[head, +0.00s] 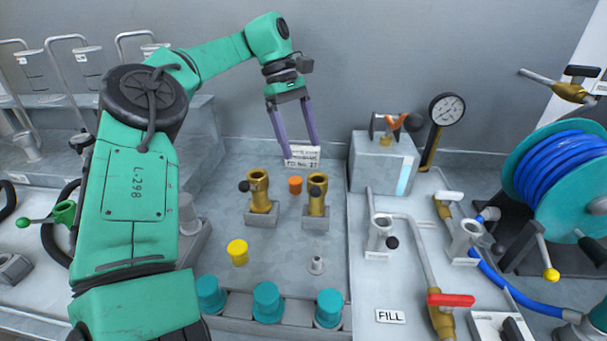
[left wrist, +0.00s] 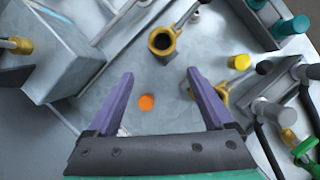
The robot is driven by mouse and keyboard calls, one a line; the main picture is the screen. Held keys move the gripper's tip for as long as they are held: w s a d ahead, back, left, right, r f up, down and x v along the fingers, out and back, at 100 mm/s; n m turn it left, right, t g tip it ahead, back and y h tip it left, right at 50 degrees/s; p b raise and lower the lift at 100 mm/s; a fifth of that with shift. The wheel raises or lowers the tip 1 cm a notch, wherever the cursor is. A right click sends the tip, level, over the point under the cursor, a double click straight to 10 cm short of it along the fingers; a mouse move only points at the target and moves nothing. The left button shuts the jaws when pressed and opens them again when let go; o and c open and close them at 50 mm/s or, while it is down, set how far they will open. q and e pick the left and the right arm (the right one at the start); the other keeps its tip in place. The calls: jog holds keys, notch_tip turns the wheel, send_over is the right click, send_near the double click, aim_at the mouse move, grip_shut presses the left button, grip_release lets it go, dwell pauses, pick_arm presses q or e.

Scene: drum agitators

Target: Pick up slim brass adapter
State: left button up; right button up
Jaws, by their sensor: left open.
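Two brass adapters stand upright in grey sockets on the bench: a left one (head: 258,189) and a right one (head: 318,194). They look alike, and I cannot tell for sure which is the slim one. My left gripper (head: 301,150) is open and empty, with purple fingers pointing down above the back of the bench, behind the adapters and apart from both. In the left wrist view the right adapter (left wrist: 162,41) shows ahead between the fingertips (left wrist: 160,73). The left adapter (left wrist: 220,90) is partly hidden by the finger on the right. My right gripper is out of view.
An orange cap (head: 295,185) lies between the adapters and a yellow cap (head: 237,252) lies in front. Several teal caps (head: 267,302) line the front rail. A grey block (head: 383,160) with a gauge (head: 447,109) stands right of the gripper. A white label (head: 303,157) stands at the back.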

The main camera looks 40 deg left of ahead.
pick_arm(q)
jog(key=b, duration=0.1)
send_near(321, 212)
jog(key=shift+d, duration=0.1)
jog(key=x, duration=0.6)
jog(key=shift+w+f+p, duration=0.1)
jog(key=shift+f+p, duration=0.2)
jog(key=shift+f, duration=0.4)
grip_shut()
jog(key=shift+w, duration=0.1)
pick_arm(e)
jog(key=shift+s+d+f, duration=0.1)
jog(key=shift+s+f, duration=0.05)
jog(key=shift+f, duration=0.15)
